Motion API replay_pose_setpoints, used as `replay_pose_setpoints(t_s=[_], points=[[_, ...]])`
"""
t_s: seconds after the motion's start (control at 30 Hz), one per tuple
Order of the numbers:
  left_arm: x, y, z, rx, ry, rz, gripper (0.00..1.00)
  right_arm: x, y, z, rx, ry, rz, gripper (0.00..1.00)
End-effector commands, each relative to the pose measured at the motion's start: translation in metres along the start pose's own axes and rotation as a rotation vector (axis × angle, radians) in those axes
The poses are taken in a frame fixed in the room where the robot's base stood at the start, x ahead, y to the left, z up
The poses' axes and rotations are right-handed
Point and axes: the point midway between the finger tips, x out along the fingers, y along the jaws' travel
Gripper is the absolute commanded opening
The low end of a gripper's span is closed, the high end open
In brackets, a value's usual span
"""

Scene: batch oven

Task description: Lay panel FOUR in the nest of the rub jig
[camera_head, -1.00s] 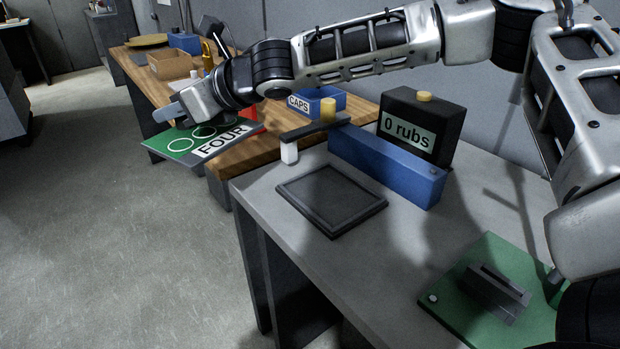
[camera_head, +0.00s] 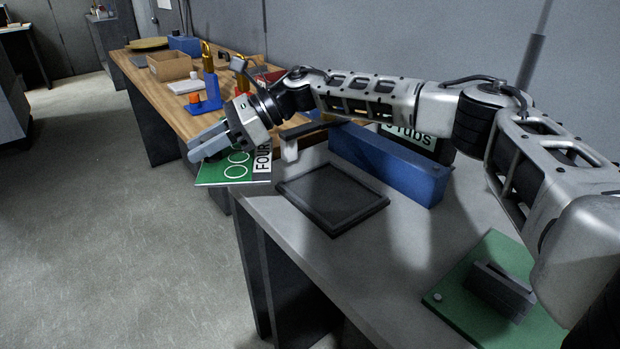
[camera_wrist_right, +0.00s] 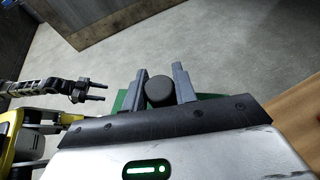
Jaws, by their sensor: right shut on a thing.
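Panel FOUR (camera_head: 237,172) is a green plate with white rings and a white label, held out off the table's left edge. My right gripper (camera_head: 205,147) is shut on it. In the right wrist view, the fingers of the right gripper (camera_wrist_right: 160,75) close around a dark round knob (camera_wrist_right: 160,92) above the green panel (camera_wrist_right: 122,100). The nest (camera_head: 332,196) of the rub jig is a dark, empty square frame lying flat on the grey table, right of the panel. My left gripper (camera_wrist_right: 93,89) shows only in the wrist view, with its fingers apart and empty.
The long blue body (camera_head: 390,165) stands behind the nest, with a black arm and white block (camera_head: 290,150) at its left. The rub counter (camera_head: 412,142) is partly hidden by my arm. A green fixture (camera_head: 495,285) sits front right. A wooden bench (camera_head: 170,98) lies behind.

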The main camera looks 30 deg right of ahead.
Motion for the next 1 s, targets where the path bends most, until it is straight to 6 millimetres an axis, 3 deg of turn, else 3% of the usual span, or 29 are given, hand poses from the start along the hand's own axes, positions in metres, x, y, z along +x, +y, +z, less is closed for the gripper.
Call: replay_pose_setpoints(t_s=[0.03,0.2,0.4,0.6,1.0], points=[[0.003,0.0,0.004,-0.002,-0.001,0.001,0.5,-0.005,0.002,-0.019,-0.021,-0.004,0.064,0.0],[0.005,0.001,0.007,-0.012,0.008,0.007,0.5,-0.048,0.022,-0.073,-0.122,-0.002,0.295,0.0],[0.006,0.002,0.008,-0.022,0.014,0.014,0.5,-0.106,0.046,-0.112,-0.202,-0.002,0.473,0.0],[0.005,0.003,0.007,-0.025,0.015,0.016,0.5,-0.13,0.056,-0.122,-0.226,-0.001,0.531,0.0],[0.01,0.003,0.014,-0.03,0.018,0.018,0.5,-0.131,0.055,-0.125,-0.226,-0.002,0.531,0.0]])
